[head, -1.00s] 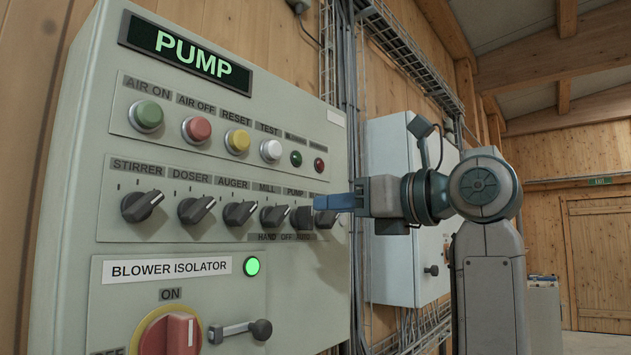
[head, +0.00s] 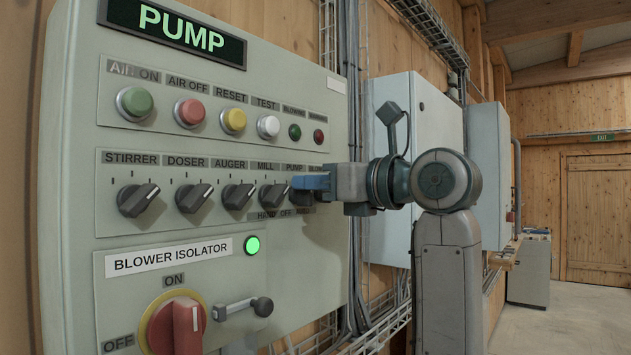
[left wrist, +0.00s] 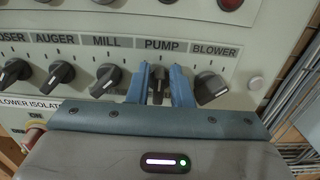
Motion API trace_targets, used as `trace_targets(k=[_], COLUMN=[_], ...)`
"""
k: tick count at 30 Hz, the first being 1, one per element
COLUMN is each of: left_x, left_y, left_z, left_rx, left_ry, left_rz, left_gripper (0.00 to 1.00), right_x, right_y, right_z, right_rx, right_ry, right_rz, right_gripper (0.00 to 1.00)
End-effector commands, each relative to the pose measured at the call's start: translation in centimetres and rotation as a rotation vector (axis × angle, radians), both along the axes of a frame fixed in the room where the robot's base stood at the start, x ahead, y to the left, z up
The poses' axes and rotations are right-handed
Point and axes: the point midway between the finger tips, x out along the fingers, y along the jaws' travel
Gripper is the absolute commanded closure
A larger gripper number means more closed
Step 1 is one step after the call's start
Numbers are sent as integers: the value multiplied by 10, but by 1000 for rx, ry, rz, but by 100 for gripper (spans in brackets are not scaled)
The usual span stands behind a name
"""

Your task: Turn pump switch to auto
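The pump switch is a dark rotary knob under the PUMP label on the grey control panel (head: 75,210). In the left wrist view the pump knob (left wrist: 158,77) stands between my two blue fingers, its handle roughly upright, at the middle position. My left gripper (head: 308,183) reaches the knob from the right in the head view and hides much of it. It also shows in the left wrist view (left wrist: 160,82). Its fingers are apart, one on each side of the knob, with a narrow gap seeming to remain. Firm contact cannot be told. My right gripper is not in view.
The mill knob (left wrist: 106,80) is close on the left and the blower knob (left wrist: 211,88) close on the right. Push buttons and lamps sit above. The blower isolator's red handle (head: 188,325) is lower left. Conduits and another grey cabinet (head: 420,130) stand beyond the panel.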

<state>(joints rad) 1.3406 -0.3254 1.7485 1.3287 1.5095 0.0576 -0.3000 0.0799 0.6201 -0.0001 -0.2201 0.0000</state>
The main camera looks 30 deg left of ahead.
Motion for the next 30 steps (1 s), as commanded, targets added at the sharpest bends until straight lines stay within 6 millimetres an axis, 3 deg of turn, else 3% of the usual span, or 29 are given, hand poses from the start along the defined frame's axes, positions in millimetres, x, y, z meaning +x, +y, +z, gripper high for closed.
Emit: trace_targets(k=[1, 3, 14, 30], left_x=[0, 0, 1, 8], left_y=[0, 0, 0, -1], left_z=[0, 0, 0, -1], left_rx=[0, 0, 3, 34], left_ry=[0, 0, 38, 430], left_rz=[0, 0, 0, 0], left_gripper=[91, 100, 100, 100], right_x=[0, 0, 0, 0], right_y=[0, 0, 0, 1], right_z=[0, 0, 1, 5], right_rx=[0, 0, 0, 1], right_ry=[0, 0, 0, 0], right_rz=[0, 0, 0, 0], right_gripper=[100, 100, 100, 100])
